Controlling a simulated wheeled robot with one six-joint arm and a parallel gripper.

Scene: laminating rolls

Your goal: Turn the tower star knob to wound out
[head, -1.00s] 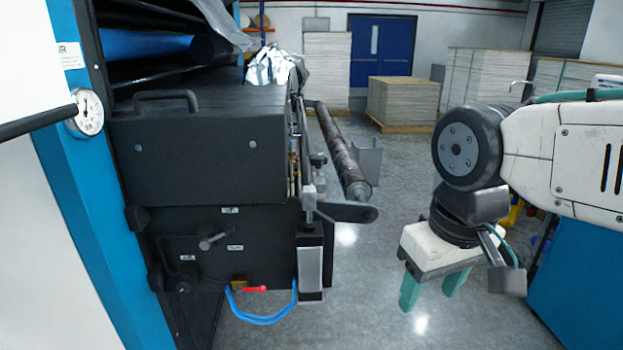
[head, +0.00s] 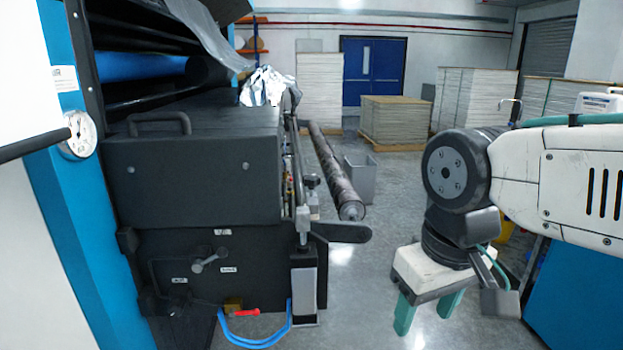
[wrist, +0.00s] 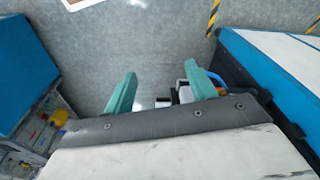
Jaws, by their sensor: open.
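A small dark knob (head: 312,181), which looks like the tower star knob, sits at the right side of the black machine (head: 195,180), above an upright post (head: 304,285) with a pale front. It is too small to tell how far it is wound. My gripper (head: 427,309) is to the right of the post, well apart from it, over the open floor. Its two green fingers point down, spread with nothing between them. In the wrist view the fingers (wrist: 162,85) are also apart and empty, and I cannot make out the knob there.
A long dark roller (head: 335,172) and a flat dark lever (head: 342,232) stick out at the machine's right side. Blue hoses (head: 255,342) hang low in front. A grey bin (head: 360,178) stands behind. Grey floor is clear between machine and gripper.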

